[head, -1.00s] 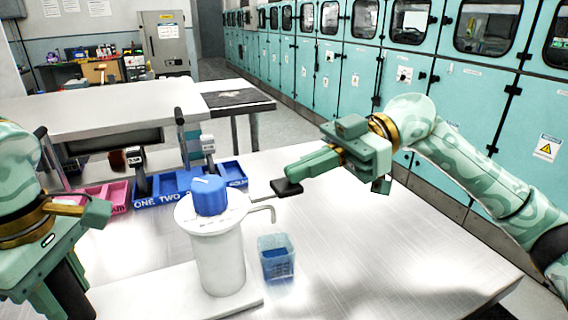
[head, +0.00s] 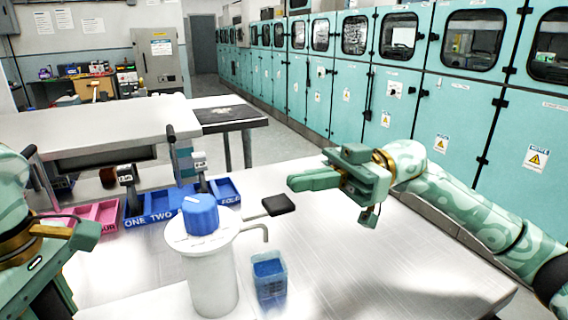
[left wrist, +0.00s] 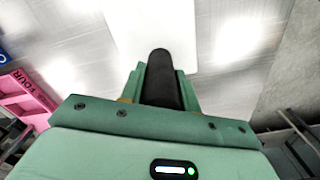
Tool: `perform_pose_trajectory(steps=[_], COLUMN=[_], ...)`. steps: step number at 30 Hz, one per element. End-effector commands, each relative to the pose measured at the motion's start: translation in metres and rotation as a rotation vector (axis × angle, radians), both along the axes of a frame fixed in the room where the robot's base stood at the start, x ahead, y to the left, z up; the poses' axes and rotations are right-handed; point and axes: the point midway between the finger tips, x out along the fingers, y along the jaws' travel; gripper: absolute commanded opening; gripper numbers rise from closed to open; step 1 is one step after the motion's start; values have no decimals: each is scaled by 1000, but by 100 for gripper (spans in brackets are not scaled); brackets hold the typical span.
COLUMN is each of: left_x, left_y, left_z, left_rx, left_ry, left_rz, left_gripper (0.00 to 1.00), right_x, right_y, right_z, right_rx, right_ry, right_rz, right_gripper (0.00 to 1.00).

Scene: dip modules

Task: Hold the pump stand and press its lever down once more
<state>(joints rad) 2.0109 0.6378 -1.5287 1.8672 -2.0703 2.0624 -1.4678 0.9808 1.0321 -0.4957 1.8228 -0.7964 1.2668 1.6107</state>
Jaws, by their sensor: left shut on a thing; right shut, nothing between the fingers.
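The pump stand (head: 211,280) is a white cylinder with a blue cap (head: 201,214) and a bent spout. Its lever (head: 278,204) sticks out to the right and ends in a flat black pad. A clear cup with blue contents (head: 269,275) stands beside it, near the spout. My right gripper (head: 292,183) is shut and empty, just above and right of the pad, apparently apart from it.
Blue trays (head: 160,214) and pink trays (head: 97,216) lie behind the stand, with upright tools (head: 128,178) near them. A second table (head: 90,128) is behind. The tabletop right of the cup is clear. Teal cabinets (head: 390,110) line the back right.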

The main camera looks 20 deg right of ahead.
Motion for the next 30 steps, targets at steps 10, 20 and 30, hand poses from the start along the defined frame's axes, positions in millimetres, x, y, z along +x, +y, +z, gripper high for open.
perform_pose_trajectory(steps=[10, 20, 30], left_x=[0, 0, 0], left_y=[0, 0, 0], left_z=[-2, -2, -2], left_rx=[2, 1, 1], left_ry=[4, 3, 3], left_rz=[1, 1, 1], left_gripper=[0, 0, 0], right_x=[1, 0, 0], right_y=[-75, -102, -102], right_z=[2, 1, 1], right_rx=[0, 3, 2], right_ry=[-1, -3, -3], right_rz=[-4, 0, 1], right_gripper=[0, 0, 0])
